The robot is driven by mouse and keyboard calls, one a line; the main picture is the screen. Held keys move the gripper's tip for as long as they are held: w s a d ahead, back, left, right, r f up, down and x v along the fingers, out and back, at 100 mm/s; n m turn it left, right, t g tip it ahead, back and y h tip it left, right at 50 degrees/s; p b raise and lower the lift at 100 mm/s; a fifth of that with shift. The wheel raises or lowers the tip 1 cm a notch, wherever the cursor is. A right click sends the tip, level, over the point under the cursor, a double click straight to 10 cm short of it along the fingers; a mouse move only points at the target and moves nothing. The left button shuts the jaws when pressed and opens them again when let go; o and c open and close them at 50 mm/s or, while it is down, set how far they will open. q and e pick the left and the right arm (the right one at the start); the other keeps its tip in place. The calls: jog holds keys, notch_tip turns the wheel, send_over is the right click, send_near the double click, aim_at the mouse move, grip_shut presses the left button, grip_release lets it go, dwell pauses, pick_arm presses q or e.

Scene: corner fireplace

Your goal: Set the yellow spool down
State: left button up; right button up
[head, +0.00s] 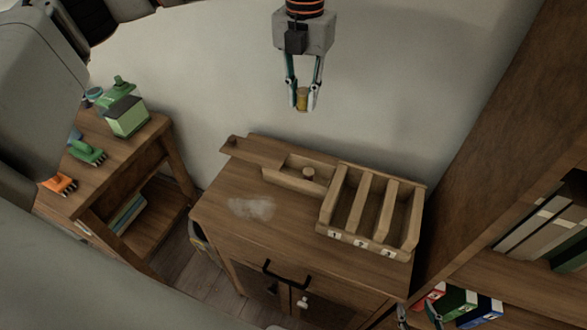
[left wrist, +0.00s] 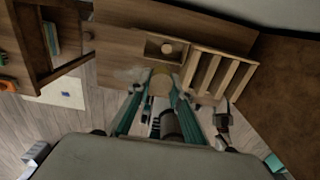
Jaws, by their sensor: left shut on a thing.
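My left gripper (head: 303,101) hangs in the air above the far side of the wooden cabinet, shut on the yellow spool (head: 302,96). The spool sits between the fingertips, clear of any surface in the head view. The left wrist view also shows the spool (left wrist: 160,84) between the fingers, partly hidden by them. My right gripper (head: 418,314) shows only as two fingertips at the bottom edge of the head view; they stand apart with nothing seen between them.
The cabinet top (head: 285,222) has a pale smudge (head: 251,208) and bare wood around it. A wooden box (head: 289,172) with a round knob stands at the back, beside a numbered slotted rack (head: 371,211). A side table (head: 147,134) holds a green container. A bookshelf (head: 515,272) stands right.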

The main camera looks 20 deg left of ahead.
pick_arm(q)
notch_tip(320, 180, down, 19)
jog(key=shift+f+p, duration=0.1)
jog(key=shift+p, duration=0.65)
jog(key=shift+f, duration=0.3)
jog(key=shift+f, duration=0.4)
jog(key=o, duration=0.8)
jog(key=shift+r, duration=0.1)
